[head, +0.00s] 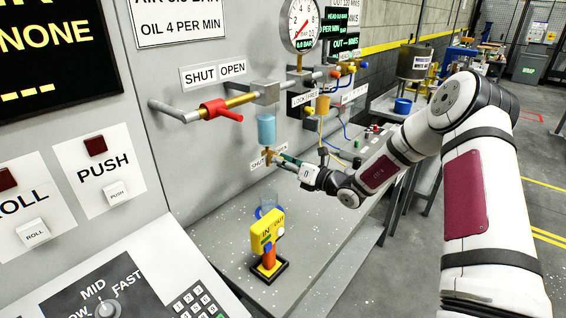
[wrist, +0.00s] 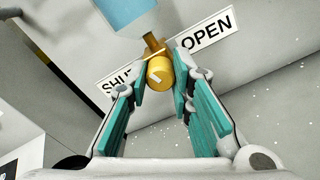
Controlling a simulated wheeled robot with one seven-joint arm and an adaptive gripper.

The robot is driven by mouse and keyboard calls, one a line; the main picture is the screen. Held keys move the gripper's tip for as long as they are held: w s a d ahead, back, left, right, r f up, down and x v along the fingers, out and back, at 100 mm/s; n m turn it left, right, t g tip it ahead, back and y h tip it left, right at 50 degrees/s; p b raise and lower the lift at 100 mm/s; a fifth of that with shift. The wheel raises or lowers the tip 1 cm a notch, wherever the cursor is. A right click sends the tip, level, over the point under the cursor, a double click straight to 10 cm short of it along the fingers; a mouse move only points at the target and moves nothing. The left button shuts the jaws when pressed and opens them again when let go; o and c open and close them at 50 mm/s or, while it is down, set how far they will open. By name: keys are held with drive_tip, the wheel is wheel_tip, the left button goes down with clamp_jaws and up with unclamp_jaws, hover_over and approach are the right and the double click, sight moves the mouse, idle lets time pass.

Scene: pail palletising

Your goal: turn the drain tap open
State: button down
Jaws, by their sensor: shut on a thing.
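The brass drain tap (head: 267,155) sits under a pale blue bowl (head: 266,128) on the grey panel. The fingers partly cover the SHUT word. I cannot tell the tap's exact setting.
A red-handled valve (head: 216,109) on a pipe is above left, under another SHUT OPEN label. A pressure gauge (head: 303,25) is higher up.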

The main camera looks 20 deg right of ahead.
drive_tip(key=m, duration=1.2)
drive_tip(key=shift+d+f+p, duration=0.1)
drive_tip(key=shift+p, duration=0.25)
drive_tip(key=c, duration=1.4)
unclamp_jaws()
drive_tip(key=v, duration=1.2)
